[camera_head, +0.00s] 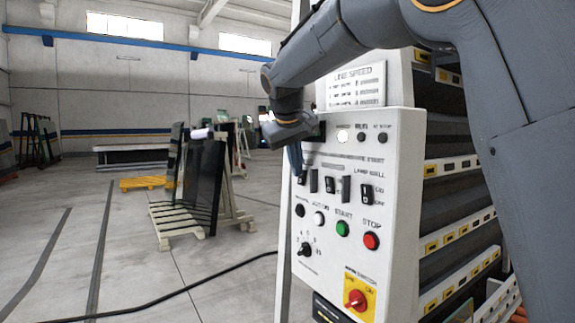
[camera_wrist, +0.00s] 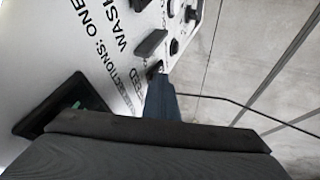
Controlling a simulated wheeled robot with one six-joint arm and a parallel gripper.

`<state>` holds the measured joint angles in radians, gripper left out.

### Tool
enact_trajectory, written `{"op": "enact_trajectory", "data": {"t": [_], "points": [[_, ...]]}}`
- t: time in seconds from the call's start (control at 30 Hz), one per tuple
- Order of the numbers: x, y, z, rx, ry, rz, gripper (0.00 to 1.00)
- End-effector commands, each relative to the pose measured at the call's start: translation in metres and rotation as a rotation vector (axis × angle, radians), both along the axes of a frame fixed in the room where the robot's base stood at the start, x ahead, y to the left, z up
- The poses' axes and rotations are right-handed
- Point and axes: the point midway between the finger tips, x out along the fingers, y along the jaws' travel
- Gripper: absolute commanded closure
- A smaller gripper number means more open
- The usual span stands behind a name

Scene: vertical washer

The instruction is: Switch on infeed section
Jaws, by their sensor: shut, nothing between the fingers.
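The white control panel (camera_head: 380,160) has a row of black switches across its middle. The leftmost switch (camera_head: 302,178), beside my fingertips, is small and partly hidden by them. My gripper (camera_head: 295,160) is shut and empty, pointing down at the left end of that row. In the wrist view, my blue-grey fingertips (camera_wrist: 158,82) are next to a small black switch (camera_wrist: 154,68), below printed text ending in "FEED". I cannot tell whether they touch it. A larger black lever (camera_wrist: 151,43) stands beyond it.
Lower on the panel are a green start button (camera_head: 342,228), a red stop button (camera_head: 371,241) and a red-yellow main switch (camera_head: 356,299). A glass rack (camera_head: 195,190) stands behind on the left. A black cable (camera_head: 190,289) crosses the open floor.

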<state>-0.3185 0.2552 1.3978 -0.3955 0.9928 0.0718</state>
Motion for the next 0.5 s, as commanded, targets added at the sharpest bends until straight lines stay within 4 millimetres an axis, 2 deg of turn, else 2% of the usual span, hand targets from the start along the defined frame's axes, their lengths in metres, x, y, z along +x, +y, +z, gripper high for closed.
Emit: {"op": "enact_trajectory", "data": {"t": [0.17,0.5], "points": [[0.000,0.000,0.001,-0.002,0.001,0.000,1.00],[0.000,0.002,0.016,-0.001,-0.001,0.003,1.00]]}}
